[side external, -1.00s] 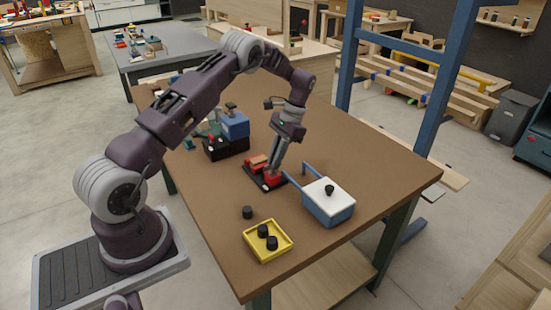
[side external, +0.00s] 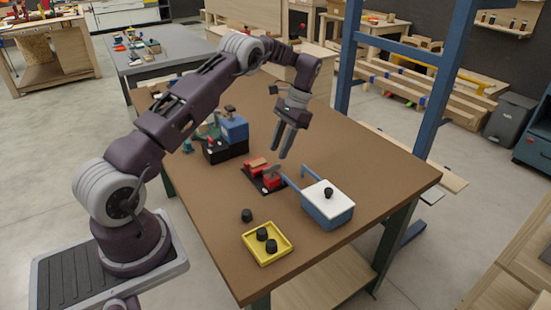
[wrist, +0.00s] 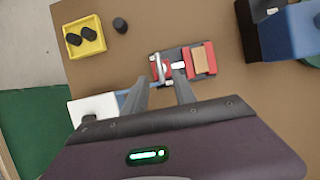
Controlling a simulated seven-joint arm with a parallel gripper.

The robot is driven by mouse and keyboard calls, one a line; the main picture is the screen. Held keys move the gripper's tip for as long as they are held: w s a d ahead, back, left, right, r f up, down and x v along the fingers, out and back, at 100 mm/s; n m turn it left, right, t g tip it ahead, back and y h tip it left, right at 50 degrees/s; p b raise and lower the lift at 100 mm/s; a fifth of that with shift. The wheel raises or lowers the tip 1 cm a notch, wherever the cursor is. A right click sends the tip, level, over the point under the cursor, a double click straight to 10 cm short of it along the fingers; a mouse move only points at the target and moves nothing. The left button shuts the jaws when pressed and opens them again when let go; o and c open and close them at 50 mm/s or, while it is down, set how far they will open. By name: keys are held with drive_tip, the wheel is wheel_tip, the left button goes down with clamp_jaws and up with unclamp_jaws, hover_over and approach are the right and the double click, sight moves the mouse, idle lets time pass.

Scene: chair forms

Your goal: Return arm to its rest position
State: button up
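My gripper (side external: 281,156) hangs above the brown table, over a red vise-like fixture (side external: 268,179) on a dark base. Its two fingers are apart and nothing shows between them. In the wrist view, my gripper (wrist: 160,82) has its fingers spread in front of the fixture (wrist: 204,60), which carries a tan block (wrist: 203,57) and a light metal bar. The fingertips look clear of the fixture. My arm is bent over the table from the left.
A yellow tray (side external: 250,238) holds two black knobs, with another black knob (side external: 247,215) beside it. A blue box with a white lid (side external: 328,190) stands to the right. A blue and black machine (side external: 227,148) stands behind left. Blue posts (side external: 443,90) rise beyond the table.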

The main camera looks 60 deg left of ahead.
drive_tip(key=shift+v, duration=1)
drive_tip(key=s+d+r+t, duration=0.2)
drive_tip(key=s+d+r, duration=0.15)
drive_tip(key=r, duration=0.35)
drive_tip(key=s+d+r+t, duration=0.1)
drive_tip(key=s+d+r, duration=0.1)
drive_tip(key=d+r, duration=0.35)
drive_tip(key=s+d+r+t, duration=0.2)
drive_tip(key=d+r, duration=0.1)
drive_tip(key=r, duration=0.5)
drive_tip(key=s+d+t, duration=0.2)
drive_tip(key=s+d, duration=0.3)
drive_tip(key=s, duration=0.5)
drive_tip(key=s+d+f+t, duration=0.1)
drive_tip(key=s+d+t, duration=0.2)
drive_tip(key=s, duration=0.8)
drive_tip(key=shift+s+d, duration=0.25)
drive_tip(key=shift+d, duration=0.85)
